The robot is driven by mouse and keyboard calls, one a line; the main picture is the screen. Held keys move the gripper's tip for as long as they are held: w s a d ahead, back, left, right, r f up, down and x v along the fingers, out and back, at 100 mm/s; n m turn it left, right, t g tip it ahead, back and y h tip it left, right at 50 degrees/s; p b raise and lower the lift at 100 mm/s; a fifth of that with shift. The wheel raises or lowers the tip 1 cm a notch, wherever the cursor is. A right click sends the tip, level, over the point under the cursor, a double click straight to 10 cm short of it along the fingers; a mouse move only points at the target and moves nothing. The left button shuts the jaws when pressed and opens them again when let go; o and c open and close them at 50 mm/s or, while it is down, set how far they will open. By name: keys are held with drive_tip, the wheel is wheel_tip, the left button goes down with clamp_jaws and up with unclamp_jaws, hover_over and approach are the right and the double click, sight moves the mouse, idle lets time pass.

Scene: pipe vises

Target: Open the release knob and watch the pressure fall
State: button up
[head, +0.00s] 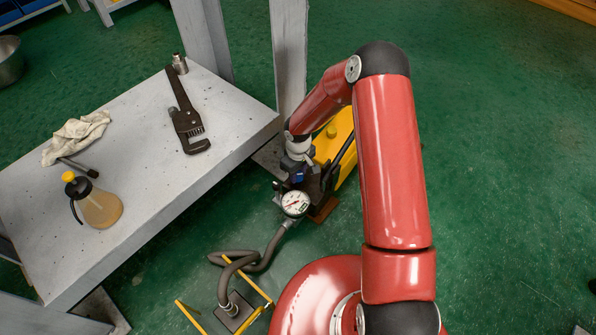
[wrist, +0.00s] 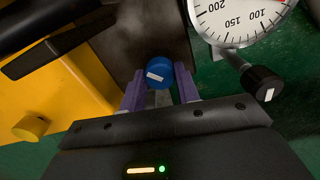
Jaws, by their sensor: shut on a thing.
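A blue knob (wrist: 160,74) with a white mark sits between the purple fingers of my gripper (wrist: 160,92) in the wrist view. The gripper is shut on it. A second knob, black with a white mark (wrist: 263,84), stands to the right, apart from the fingers, below the pressure gauge (wrist: 237,17). The round white gauge (head: 295,203) also shows in the head view, just below my gripper (head: 298,180). Its dial is partly cut off in the wrist view, and I cannot tell the exact reading. The yellow pump body (head: 336,138) is partly hidden by my arm.
A grey hose (head: 262,262) runs from the gauge to a yellow-framed piece (head: 233,311) on the floor. The grey bench (head: 145,165) at left holds a pipe wrench (head: 186,117), a cloth (head: 76,135) and an oil bottle (head: 98,207). Green floor is clear at right.

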sight(298, 174)
drive_tip(key=n+p, duration=0.1)
drive_tip(key=n, duration=0.5)
drive_tip(key=shift+n, duration=0.3)
idle(0.4)
drive_tip(key=o, duration=1)
drive_tip(key=shift+r, duration=0.1)
wheel_tip(298, 174, up, 8)
drive_tip(key=shift+f+p, duration=0.15)
drive_tip(key=shift+p, duration=0.7)
